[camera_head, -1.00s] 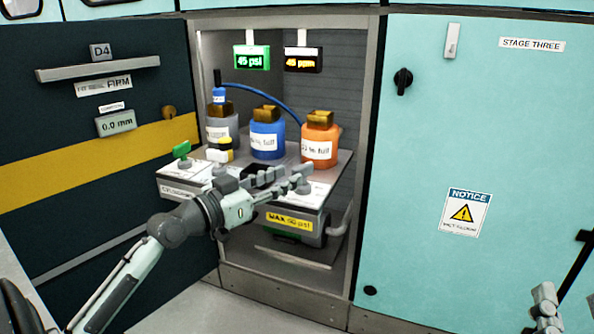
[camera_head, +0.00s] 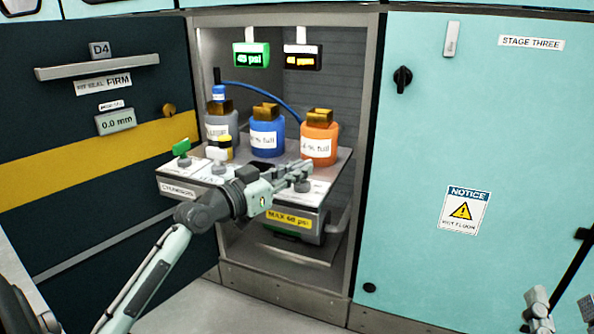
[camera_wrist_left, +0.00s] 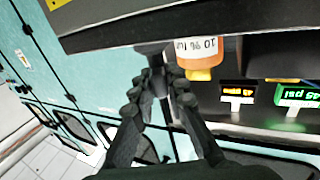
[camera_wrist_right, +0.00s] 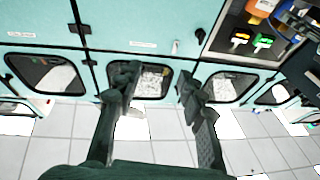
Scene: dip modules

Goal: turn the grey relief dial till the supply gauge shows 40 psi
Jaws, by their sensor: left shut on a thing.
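The green-lit gauge (camera_head: 251,55) at the top of the cabinet reads about 45 psi; it also shows in the left wrist view (camera_wrist_left: 300,95). The grey dial (camera_head: 302,186) sits on the right front of the panel (camera_head: 331,172). My left gripper (camera_head: 300,169) is at the dial and shut on it, its fingers hiding part of the dial. In the left wrist view, the fingertips (camera_wrist_left: 158,82) close around a dark shape below the panel edge. My right gripper (camera_head: 538,298) hangs far right, open and empty in its wrist view (camera_wrist_right: 158,82).
An orange-lit display (camera_head: 302,57) hangs beside the gauge. A yellow MAX 60 psi label (camera_head: 289,220) is below. The teal door (camera_head: 420,160) is right.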

